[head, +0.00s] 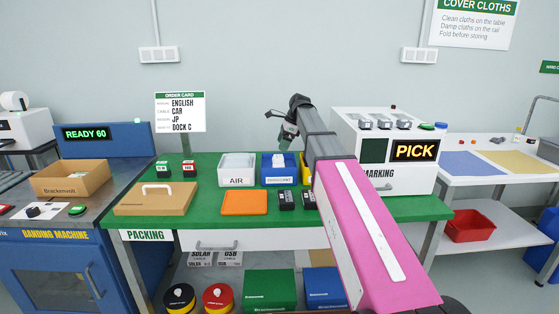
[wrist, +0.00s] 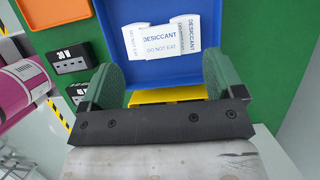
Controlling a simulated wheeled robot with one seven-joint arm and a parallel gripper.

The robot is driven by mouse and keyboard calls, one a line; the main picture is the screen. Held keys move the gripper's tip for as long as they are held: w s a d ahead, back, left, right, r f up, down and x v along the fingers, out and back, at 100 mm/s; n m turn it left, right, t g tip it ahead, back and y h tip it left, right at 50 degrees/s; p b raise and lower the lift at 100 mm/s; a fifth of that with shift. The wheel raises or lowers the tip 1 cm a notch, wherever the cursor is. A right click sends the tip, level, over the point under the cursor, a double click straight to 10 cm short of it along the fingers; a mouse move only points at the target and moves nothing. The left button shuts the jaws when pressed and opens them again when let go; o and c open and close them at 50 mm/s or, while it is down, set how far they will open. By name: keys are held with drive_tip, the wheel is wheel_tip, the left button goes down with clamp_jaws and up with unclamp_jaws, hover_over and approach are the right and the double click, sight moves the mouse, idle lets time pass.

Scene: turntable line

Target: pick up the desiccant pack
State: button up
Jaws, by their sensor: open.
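White desiccant packs (wrist: 158,44) printed "DESICCANT" and "DO NOT EAT" lie overlapping at the far end of a blue bin (wrist: 203,72) in the wrist view. In the head view the packs (head: 279,160) show as a small white patch in the blue bin (head: 265,171), behind its front label. My gripper (wrist: 161,82) is open, its two green fingers apart and nothing between them. The fingers are over the near end of the bin, short of the packs in the picture. In the head view my gripper (head: 287,134) hangs above the bin, tilted downward.
A white AIR bin (head: 237,181) stands left of the blue bin, with an orange tray (head: 244,203) in front. Black adapters (head: 286,199) sit before the blue bin. A white marking machine (head: 381,150) stands to the right. A cardboard box (head: 156,199) lies left.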

sight(276, 156)
drive_tip(key=shift+x, duration=3.2)
drive_tip(key=shift+a+r, duration=0.1)
drive_tip(key=shift+c, duration=0.3)
drive_tip(key=c, duration=0.9)
